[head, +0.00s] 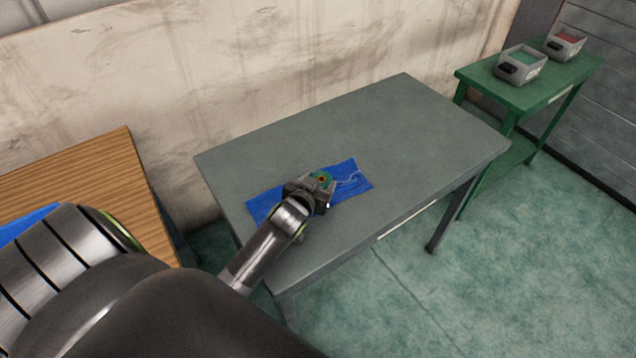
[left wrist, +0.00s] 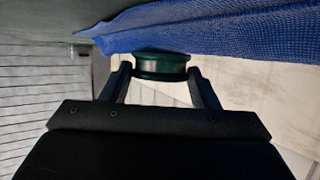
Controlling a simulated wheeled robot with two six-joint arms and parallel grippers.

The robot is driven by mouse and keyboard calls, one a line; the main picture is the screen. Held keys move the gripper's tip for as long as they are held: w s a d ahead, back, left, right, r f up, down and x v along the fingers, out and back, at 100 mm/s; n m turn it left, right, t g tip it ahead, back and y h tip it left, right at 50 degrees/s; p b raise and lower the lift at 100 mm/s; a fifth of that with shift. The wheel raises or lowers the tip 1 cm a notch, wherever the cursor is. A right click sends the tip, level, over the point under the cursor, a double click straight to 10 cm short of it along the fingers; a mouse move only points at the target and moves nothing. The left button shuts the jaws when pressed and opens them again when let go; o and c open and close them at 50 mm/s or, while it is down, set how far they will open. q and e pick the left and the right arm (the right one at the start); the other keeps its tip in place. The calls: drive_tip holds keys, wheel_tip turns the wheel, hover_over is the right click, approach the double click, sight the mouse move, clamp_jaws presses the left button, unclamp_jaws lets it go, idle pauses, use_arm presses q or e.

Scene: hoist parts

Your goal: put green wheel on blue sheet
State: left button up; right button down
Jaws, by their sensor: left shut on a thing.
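The green wheel (head: 322,179) has a reddish-brown centre and is held at the tip of my left gripper (head: 317,188). In the left wrist view the wheel (left wrist: 161,66) sits between the two fingers of my left gripper (left wrist: 160,75), which is shut on it. The blue sheet (head: 353,178) lies on the grey table, and it also shows in the left wrist view (left wrist: 220,30). The wheel is over the sheet and very close to it; I cannot tell whether they touch. My gripper and arm hide the sheet's middle. My right gripper is not in view.
The grey table (head: 400,120) is otherwise clear. A wooden table (head: 90,175) stands at the left with something blue (head: 22,224) on it. A green side table (head: 545,88) at the back right holds two grey bins (head: 521,66). A wall runs behind the tables.

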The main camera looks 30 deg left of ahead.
use_arm(q)
drive_tip(key=o, duration=1.3)
drive_tip(key=shift+s+f, duration=0.2)
drive_tip(key=shift+f, duration=0.25)
drive_tip(key=shift+o, duration=0.5)
drive_tip(key=shift+f, duration=0.1)
drive_tip(key=shift+r+p, duration=0.45)
drive_tip(key=shift+r, duration=0.2)
drive_tip(key=v, duration=1.1)
drive_tip(key=shift+s+d+r, duration=0.1)
drive_tip(key=shift+s+r, duration=0.15)
drive_tip(key=shift+r, duration=0.2)
